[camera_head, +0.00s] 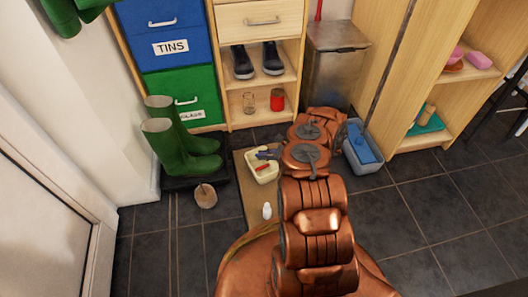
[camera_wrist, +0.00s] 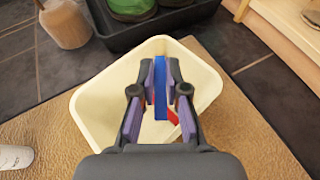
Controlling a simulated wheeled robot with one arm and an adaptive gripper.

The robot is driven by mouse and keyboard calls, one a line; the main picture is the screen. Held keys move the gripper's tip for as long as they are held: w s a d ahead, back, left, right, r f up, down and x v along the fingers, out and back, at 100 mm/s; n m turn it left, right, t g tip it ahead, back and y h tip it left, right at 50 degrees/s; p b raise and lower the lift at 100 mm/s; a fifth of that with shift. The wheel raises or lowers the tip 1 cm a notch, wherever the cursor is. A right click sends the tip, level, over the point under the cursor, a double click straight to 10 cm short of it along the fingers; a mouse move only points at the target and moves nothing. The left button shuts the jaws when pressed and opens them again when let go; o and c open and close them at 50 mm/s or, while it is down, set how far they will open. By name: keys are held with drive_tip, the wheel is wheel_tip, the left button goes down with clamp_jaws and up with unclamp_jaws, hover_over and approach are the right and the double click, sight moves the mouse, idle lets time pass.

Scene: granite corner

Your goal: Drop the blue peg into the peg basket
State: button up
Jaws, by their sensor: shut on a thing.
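The cream peg basket (camera_head: 250,172) sits on a tan mat in front of the shelf unit. In the wrist view the basket (camera_wrist: 88,108) lies open below my gripper (camera_wrist: 161,78). My gripper is shut on the blue peg (camera_wrist: 160,92), which is held upright-looking between the purple-lined fingers, over the basket's inside. I cannot tell how far its lower end is above the basket floor. A red peg (camera_wrist: 172,117) lies in the basket, partly hidden by the right finger. In the head view my gripper (camera_head: 268,153) is small, at the basket's back edge.
A small white bottle (camera_head: 267,212) stands on the mat (camera_head: 254,206). Green boots (camera_head: 175,145) stand on a dark tray at left, with a round wooden object (camera_head: 205,197) before them. A blue-and-grey bucket (camera_head: 362,165) stands at right. Dark floor is clear at front right.

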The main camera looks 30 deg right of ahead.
drive_tip(key=o, duration=0.8)
drive_tip(key=v, duration=1.2)
drive_tip(key=shift+r, duration=0.15)
drive_tip(key=shift+a, duration=0.1)
